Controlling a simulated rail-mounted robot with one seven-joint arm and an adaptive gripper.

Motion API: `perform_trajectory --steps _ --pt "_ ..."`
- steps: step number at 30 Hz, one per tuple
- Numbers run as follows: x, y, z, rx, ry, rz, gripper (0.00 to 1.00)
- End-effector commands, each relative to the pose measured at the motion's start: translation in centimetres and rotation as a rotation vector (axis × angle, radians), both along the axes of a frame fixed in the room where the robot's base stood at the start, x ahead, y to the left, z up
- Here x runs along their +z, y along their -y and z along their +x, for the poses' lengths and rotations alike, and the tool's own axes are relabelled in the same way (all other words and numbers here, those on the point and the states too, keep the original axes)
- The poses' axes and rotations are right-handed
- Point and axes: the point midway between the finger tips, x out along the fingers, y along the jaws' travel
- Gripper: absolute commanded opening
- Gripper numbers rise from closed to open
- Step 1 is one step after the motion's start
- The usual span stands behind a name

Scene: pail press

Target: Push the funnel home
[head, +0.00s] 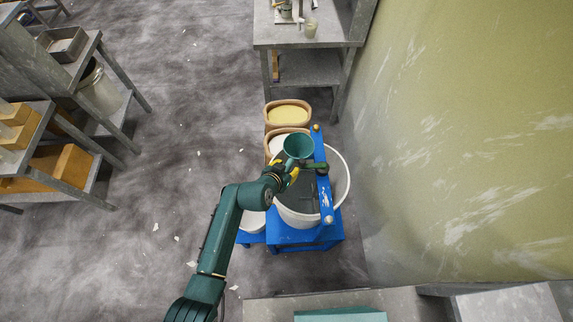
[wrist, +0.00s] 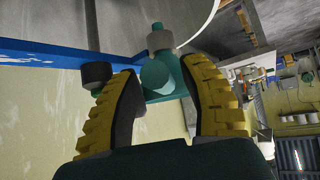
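The green funnel (head: 298,145) shows in the head view at the left rim of the white pail (head: 342,185), mouth up. A short dark green arm (head: 313,167) reaches from beside it to the blue bar (head: 324,190) across the pail. My gripper (head: 289,169) is just below the funnel in the picture, its yellow fingers close to it. In the wrist view, the fingers of my gripper (wrist: 163,70) stand apart, with a teal cylindrical part (wrist: 165,76) between their tips. I cannot tell whether they clamp it. The funnel's lower part is hidden by my gripper.
The pail stands on a blue stand (head: 300,236). Two tan-rimmed tubs (head: 288,103) stand behind it. A grey table (head: 310,38) is at the back, a yellow-green wall (head: 470,130) at the right, and shelves (head: 70,150) at the left. The floor at left centre is open.

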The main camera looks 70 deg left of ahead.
Motion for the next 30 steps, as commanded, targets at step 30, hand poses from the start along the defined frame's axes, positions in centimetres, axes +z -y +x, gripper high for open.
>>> perform_trajectory --steps 30 --pt "8.1 6.3 -6.2 0.000 -0.001 -0.001 0.44"
